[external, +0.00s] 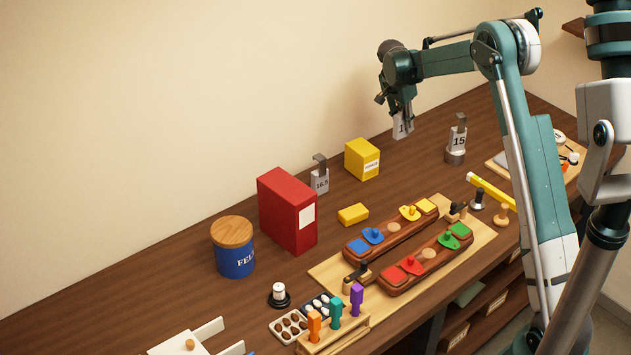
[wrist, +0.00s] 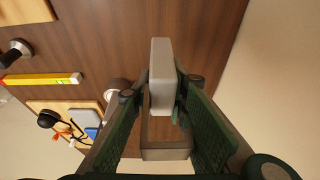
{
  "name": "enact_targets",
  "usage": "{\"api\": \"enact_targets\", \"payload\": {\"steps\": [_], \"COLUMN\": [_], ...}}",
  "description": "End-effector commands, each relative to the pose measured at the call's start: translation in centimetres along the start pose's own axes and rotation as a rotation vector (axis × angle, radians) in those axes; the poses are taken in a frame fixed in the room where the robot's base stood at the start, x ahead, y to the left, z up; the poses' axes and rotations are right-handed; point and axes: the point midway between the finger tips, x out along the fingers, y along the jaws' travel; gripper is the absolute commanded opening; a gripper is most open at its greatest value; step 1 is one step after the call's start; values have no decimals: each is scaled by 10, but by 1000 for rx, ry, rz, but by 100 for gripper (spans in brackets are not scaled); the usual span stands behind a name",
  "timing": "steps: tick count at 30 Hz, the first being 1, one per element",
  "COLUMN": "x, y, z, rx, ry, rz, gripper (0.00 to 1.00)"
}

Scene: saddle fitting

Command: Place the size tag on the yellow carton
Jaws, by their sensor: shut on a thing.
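My gripper (external: 402,112) is shut on a size tag (external: 400,129), a pale plate whose number is partly covered; only a "1" reads clearly. The tag is held up, right of the yellow carton (external: 362,160) and apart from it. In the wrist view the tag (wrist: 161,70) is a grey block seen end-on between the fingers. The yellow carton stands upright near the wall with a white label on its front; I do not make it out in the wrist view. Two other tags stand on the bench, one reading 15 (external: 459,141) and one that looks like 16.5 (external: 320,182).
A red box (external: 288,210) and a blue tin with a wooden lid (external: 233,256) stand left of the carton. A small yellow block (external: 353,214) lies in front of it. A wooden board (external: 327,273) with saddle-shaped holders lies nearer. Bench between carton and 15 tag is clear.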

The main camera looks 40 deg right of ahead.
Motion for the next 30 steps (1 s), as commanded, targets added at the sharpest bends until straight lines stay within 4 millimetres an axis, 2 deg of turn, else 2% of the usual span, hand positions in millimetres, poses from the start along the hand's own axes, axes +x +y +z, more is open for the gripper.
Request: {"api": "enact_targets", "payload": {"steps": [8,15,21,25,30], "x": [-38,-88,-121,-133,-137], "y": [-10,-23,-30,-33,-34], "z": [24,61,87,97,102], "rx": [-10,-22,-29,-31,-32], "ry": [0,0,0,0,-1], "rz": [-10,-24,-34,-38,-40], "gripper": [3,3,3,3,3]}}
